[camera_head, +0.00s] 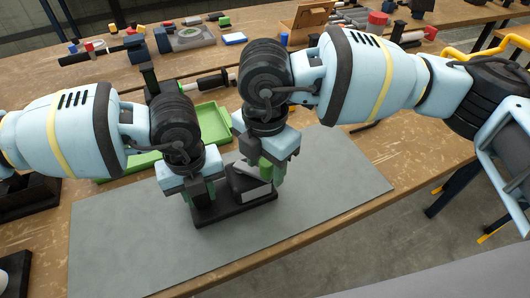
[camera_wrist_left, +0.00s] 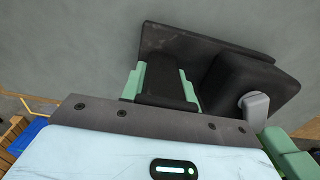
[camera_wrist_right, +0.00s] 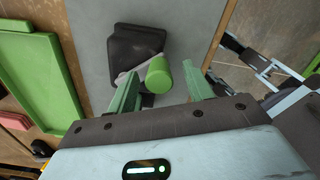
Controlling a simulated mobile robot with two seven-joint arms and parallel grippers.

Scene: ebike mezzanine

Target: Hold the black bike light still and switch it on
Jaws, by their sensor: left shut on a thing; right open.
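The black bike light stands on a black base plate (camera_head: 235,210) on the grey mat; its dark body (camera_wrist_left: 238,82) shows beside my left gripper. My left gripper (camera_wrist_left: 165,85) is shut on a black upright part of the light, one green finger on each side. A grey lever (camera_wrist_left: 256,107) sits on the body. In the right wrist view the lever ends in a bright green cylinder (camera_wrist_right: 158,75). My right gripper (camera_wrist_right: 162,90) is open, its fingers either side of that green end; contact cannot be told. In the head view the right gripper (camera_head: 270,172) partly hides the lever.
The grey mat (camera_head: 330,185) is bare around the light. A green tray (camera_head: 212,125) lies behind the grippers. A dark container (camera_head: 30,200) is at the left. The table's front edge is close to the mat, and another cluttered table stands at the back.

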